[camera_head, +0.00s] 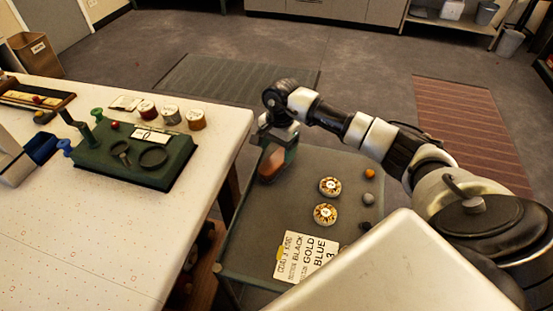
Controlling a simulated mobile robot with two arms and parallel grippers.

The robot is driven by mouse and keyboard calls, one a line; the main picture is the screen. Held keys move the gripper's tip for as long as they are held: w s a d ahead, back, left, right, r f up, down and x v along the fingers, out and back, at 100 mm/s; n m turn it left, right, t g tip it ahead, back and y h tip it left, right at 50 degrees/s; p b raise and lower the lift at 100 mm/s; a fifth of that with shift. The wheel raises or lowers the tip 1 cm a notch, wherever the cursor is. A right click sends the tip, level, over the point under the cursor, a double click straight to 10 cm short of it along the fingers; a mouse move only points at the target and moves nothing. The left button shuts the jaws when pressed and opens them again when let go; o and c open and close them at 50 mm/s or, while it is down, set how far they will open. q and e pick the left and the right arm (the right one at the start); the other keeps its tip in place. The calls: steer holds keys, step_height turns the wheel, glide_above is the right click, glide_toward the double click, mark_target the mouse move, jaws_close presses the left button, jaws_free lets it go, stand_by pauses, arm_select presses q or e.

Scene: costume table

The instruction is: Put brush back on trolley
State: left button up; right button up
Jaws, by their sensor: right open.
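The trolley (245,225) is a dark grey-green flat top to the right of the white table. A brown piece that looks like the brush (271,166) is at its far left corner. My right gripper (274,138) is directly above this piece, pointing down, with its jaws open. The piece appears to rest on the trolley top. Its upper part is partly hidden by the gripper, and I cannot tell whether the fingers touch it. My left gripper is not in view.
On the trolley are two patterned round discs (329,186), small balls (369,173) and a lettered card (306,256). The white table (100,245) holds a green tray (160,176) and several small spools (171,114). The trolley's left middle is clear.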

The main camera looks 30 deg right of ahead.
mark_target(279, 156)
step_height(279, 156, up, 7)
steer(key=b, duration=0.1)
steer(key=shift+w+d+r, duration=0.15)
steer(key=shift+d+r, duration=0.05)
steer(key=shift+d, duration=0.15)
